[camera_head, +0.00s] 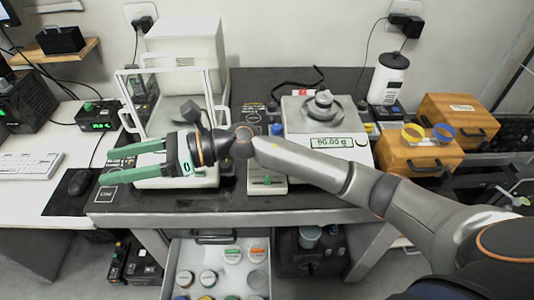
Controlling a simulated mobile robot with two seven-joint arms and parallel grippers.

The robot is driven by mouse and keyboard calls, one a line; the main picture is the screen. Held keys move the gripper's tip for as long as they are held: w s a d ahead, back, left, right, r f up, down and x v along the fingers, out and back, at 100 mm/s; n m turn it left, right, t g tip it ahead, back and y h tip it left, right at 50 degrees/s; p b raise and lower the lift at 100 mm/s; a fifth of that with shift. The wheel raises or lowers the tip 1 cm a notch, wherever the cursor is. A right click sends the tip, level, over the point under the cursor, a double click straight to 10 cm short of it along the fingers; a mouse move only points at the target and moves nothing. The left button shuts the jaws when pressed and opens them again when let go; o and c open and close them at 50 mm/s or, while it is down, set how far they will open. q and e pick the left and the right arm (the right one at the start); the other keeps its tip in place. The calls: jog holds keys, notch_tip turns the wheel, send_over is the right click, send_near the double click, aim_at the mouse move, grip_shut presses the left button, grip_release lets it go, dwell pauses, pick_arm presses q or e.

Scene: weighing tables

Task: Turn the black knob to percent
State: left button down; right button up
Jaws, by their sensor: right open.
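I cannot pick out the black knob for certain. My right gripper (103,167) reaches across from the right. Its green fingers are apart, empty and pointing left, in front of the glass-walled balance (131,92), whose lower front it partly hides. My left gripper is out of view.
A small black device (99,117) with a green display and a green knob stands on the white desk at left. A mouse (79,182) lies near it. Wooden boxes (457,115) stand at right. An open drawer (175,262) holding several lidded jars juts out below the table.

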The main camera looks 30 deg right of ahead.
jog(key=w+d+f+n+g+h, duration=0.1)
jog(key=w+d+f+n+h, duration=0.1)
jog(key=d+f+n+h, duration=0.3)
jog(key=w+d+f+n+g+h, duration=0.15)
jog(key=d+h, duration=0.25)
jog(key=d, duration=0.4)
jog(key=w+d+f+n+g+h, duration=0.1)
jog(key=w+d+f+n+h, duration=0.1)
jog(key=d+f+n+h, duration=0.3)
jog(key=d+r+m+h, duration=0.2)
jog(key=d+r+h, duration=0.25)
jog(key=d, duration=0.85)
jog(key=shift+y, duration=0.35)
jog(key=f, duration=0.8)
jog(key=w+f+p, duration=0.1)
jog(key=f, duration=0.3)
jog(key=shift+f, duration=0.15)
grip_shut()
